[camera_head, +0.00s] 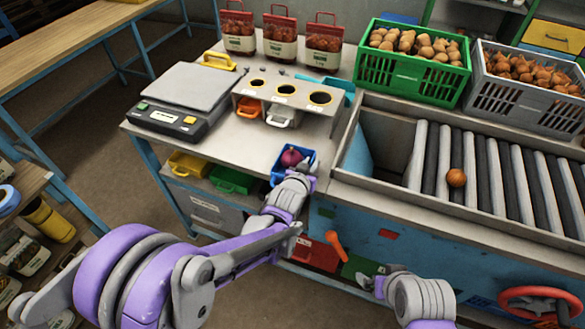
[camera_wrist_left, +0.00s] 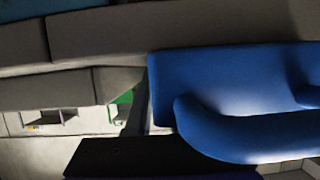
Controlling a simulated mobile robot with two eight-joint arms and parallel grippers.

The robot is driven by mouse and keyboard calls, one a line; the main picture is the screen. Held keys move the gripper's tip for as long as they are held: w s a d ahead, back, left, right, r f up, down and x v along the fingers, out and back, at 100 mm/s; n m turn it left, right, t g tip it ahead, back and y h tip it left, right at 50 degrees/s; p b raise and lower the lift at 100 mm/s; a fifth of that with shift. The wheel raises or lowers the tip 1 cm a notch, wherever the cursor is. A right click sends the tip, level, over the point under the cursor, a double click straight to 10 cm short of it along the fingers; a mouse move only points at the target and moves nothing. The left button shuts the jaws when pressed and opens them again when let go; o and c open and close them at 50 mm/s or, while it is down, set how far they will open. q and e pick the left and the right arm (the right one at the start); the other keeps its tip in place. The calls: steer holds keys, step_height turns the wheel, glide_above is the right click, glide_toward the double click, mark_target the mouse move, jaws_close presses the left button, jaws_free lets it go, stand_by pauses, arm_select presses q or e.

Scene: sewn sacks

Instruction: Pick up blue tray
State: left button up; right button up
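The blue tray (camera_head: 278,176) sits at the front edge of the steel worktable, with a dark red onion (camera_head: 291,157) in it. My left gripper (camera_head: 307,174) is right at the tray's front side, and my wrist hides part of it. In the left wrist view the blue tray (camera_wrist_left: 220,85) fills the right side very close up, with a rounded blue part like a handle. A dark finger-like shape lies below it. Whether the fingers are closed on it does not show. My right gripper (camera_head: 372,284) is low in front of the blue cabinet, its fingers unclear.
A scale (camera_head: 185,95) and a sorting stand with round holes (camera_head: 285,92) are on the worktable (camera_head: 230,142). A roller conveyor (camera_head: 480,165) with one onion is right. Green (camera_head: 405,75) and grey (camera_head: 510,100) crates stand behind it. An orange lever (camera_head: 336,246) juts out in front.

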arm_select(q)
steer(key=shift+c, duration=0.2)
jaws_close()
stand_by(1.3)
